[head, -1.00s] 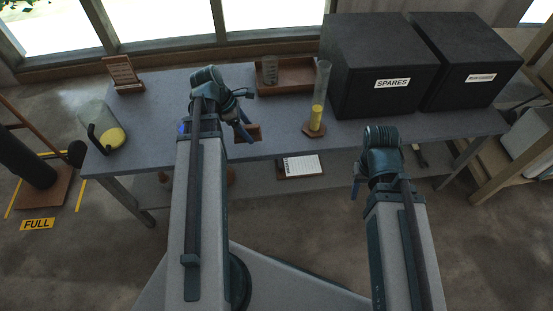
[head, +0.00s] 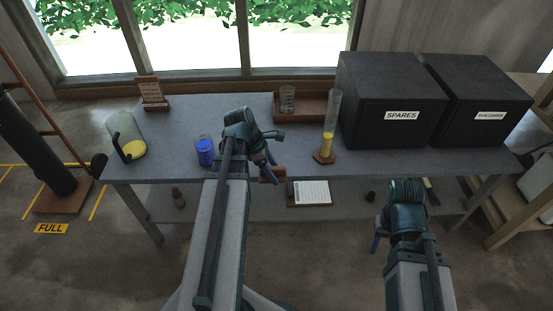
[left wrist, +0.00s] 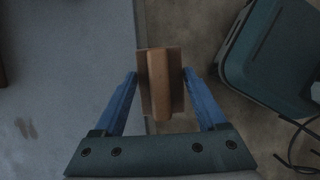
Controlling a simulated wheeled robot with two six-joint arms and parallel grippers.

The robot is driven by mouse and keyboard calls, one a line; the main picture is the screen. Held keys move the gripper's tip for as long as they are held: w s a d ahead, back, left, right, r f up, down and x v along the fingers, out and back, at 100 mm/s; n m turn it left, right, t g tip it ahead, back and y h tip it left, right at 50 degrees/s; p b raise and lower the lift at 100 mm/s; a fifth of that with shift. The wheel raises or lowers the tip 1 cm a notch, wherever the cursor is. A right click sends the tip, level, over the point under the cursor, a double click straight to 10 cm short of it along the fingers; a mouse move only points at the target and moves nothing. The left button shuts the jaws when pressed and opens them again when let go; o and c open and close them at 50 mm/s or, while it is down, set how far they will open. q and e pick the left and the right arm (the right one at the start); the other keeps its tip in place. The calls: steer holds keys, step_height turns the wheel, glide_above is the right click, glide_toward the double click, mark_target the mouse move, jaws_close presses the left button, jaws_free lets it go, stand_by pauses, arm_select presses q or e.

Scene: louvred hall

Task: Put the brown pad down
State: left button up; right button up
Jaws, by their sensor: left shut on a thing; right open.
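The brown pad (head: 272,175) is a small reddish-brown block with a raised rounded bar, seen from above in the left wrist view (left wrist: 160,84). My left gripper (head: 268,162) is shut on it and holds it at the front edge of the grey table (head: 185,110). In the left wrist view the pad sits between the blue fingers, mostly over the floor just beside the table edge. My arm and gripper partly hide the pad in the head view. My right gripper (head: 376,242) is open in front of the table, apart from everything.
A blue-filled beaker (head: 205,150) stands left of my left gripper. A jug with yellow liquid (head: 128,138) is further left. A tall cylinder (head: 331,115) on a wooden foot, a brown tray (head: 308,108) and black boxes (head: 392,100) stand right. A white sheet (head: 312,192) lies below the tabletop.

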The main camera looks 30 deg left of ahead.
arm_select(q)
steer(key=w+a, duration=0.1)
steer(key=w, duration=0.2)
steer(key=w+a, duration=0.1)
steer(key=w, duration=0.2)
steer(key=w+a+f, duration=0.1)
steer(key=w+a, duration=0.1)
steer(key=w, duration=0.1)
steer(key=shift+b, duration=0.4)
steer(key=shift+f+b, duration=1.7)
steer(key=shift+b, duration=0.05)
steer(key=shift+f, duration=0.15)
steer(key=o, duration=1.1)
steer(key=shift+p+v, duration=0.7)
steer(key=shift+v, duration=0.15)
steer(key=p+v, duration=0.9)
steer(key=v, duration=0.1)
steer(key=shift+r+p, duration=0.35)
steer(key=shift+p, duration=0.05)
